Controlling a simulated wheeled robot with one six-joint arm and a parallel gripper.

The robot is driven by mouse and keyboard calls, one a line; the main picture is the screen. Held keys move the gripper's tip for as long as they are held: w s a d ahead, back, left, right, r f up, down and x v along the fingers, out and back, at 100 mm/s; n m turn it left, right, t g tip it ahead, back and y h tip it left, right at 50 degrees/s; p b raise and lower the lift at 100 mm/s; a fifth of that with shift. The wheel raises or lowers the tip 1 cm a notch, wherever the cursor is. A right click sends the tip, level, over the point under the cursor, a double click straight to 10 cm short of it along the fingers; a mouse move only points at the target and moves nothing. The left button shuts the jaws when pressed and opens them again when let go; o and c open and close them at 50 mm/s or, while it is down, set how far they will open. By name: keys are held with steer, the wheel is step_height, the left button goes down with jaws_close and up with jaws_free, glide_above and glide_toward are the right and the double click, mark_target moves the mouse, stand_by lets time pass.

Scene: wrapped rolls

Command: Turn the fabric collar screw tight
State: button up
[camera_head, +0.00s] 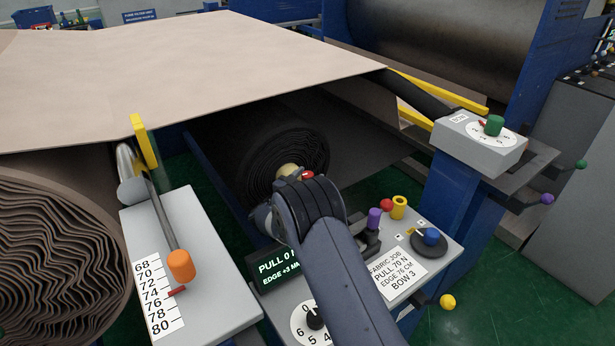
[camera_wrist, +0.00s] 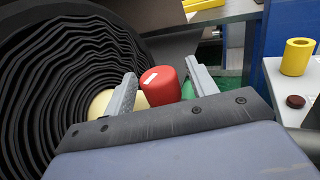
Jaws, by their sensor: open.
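A red knob with a white mark (camera_wrist: 161,86), which looks like the collar screw, sits by the cream-coloured core end (camera_wrist: 101,104) of the dark wound roll (camera_wrist: 45,75). In the head view the red knob (camera_head: 307,176) shows just past my wrist, beside the cream core end (camera_head: 288,170). My gripper (camera_wrist: 164,84) is open, with one finger on each side of the red knob. I cannot tell whether either finger touches it. My arm hides part of the roll's lower front and the gripper's fingers in the head view.
A grey console (camera_head: 448,259) with purple, red, yellow and blue knobs stands to the right of my arm. A dark display (camera_head: 279,269) reads PULL 0. An orange-handled lever (camera_head: 181,265) stands over a scale at the left. Pale fabric (camera_head: 200,65) stretches above the roll.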

steer(key=shift+c, duration=0.5)
steer(key=c, duration=0.8)
steer(key=shift+c, duration=0.2)
steer(key=shift+f+b, duration=0.15)
steer(key=shift+b, duration=0.3)
steer(key=shift+a+m+g+h+b, duration=0.1)
steer(key=shift+m+g+h+b, duration=0.25)
steer(key=shift+m+h, duration=0.15)
steer(key=shift+f+m+g+h+b, duration=0.1)
steer(key=shift+m+g+h+b, duration=0.75)
steer(key=shift+h+b, duration=0.3)
steer(key=shift+m+g+h+b, duration=1.25)
steer(key=shift+m+g+b, duration=0.1)
steer(key=shift+g, duration=0.45)
steer(key=shift+r+m+g+h, duration=0.25)
steer(key=shift+m+g+h, duration=0.2)
steer(key=shift+g, duration=0.25)
